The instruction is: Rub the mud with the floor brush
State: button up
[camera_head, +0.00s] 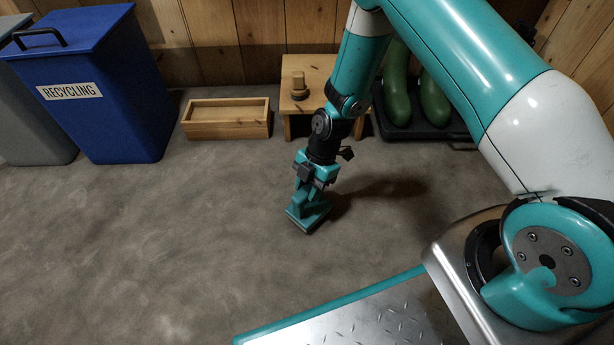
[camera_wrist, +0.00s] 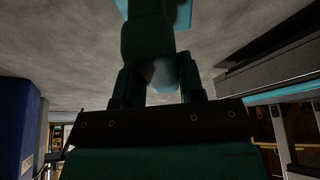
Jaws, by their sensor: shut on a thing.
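The floor brush (camera_head: 308,214) is teal with a flat, rectangular head and a darker underside edge. My gripper (camera_head: 311,183) points down and is shut on the brush's upper part. The brush is at or just above the grey floor; I cannot tell if it touches. In the wrist view my gripper (camera_wrist: 160,88) has its two dark fingers on either side of the brush's dark handle (camera_wrist: 148,42), and the light blue edge of the head shows beyond. I cannot make out a distinct mud patch on the mottled floor; any mud under the brush is hidden.
A blue recycling bin (camera_head: 105,95) and a grey bin (camera_head: 30,125) stand at the left. A wooden box (camera_head: 228,130), a small wooden stool (camera_head: 313,104) and a black tray (camera_head: 425,132) with green vegetables line the back wall. The floor (camera_head: 170,235) at left is clear.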

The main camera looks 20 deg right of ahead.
jog(key=shift+f+b, duration=0.35)
jog(key=shift+f, duration=0.4)
jog(key=shift+d+r, duration=0.1)
jog(key=shift+d, duration=0.25)
jog(key=shift+s+d, duration=0.3)
jog(key=shift+d, duration=0.45)
jog(key=shift+s+d, duration=0.25)
jog(key=shift+d, duration=0.5)
jog(key=shift+d+f+b, duration=0.2)
jog(key=shift+d+b, duration=0.05)
jog(key=shift+b, duration=0.3)
jog(key=shift+w+a+r+p, duration=0.1)
jog(key=shift+a+r+p, duration=0.25)
jog(key=shift+a, duration=0.25)
jog(key=shift+w+a+f, duration=0.1)
jog(key=shift+w+a, duration=0.05)
jog(key=shift+a, duration=0.4)
jog(key=shift+w+a, duration=0.15)
jog(key=shift+a, duration=0.35)
jog(key=shift+w+a+r+p, duration=0.1)
jog(key=shift+a+r+p, duration=0.15)
jog(key=shift+r+p, duration=0.35)
jog(key=shift+w+a+r+p, duration=0.1)
jog(key=shift+a+r+p, duration=0.15)
jog(key=shift+r+p, duration=0.35)
notch_tip(320, 180, up, 6)
jog(key=p, duration=0.5)
jog(key=shift+f, duration=0.25)
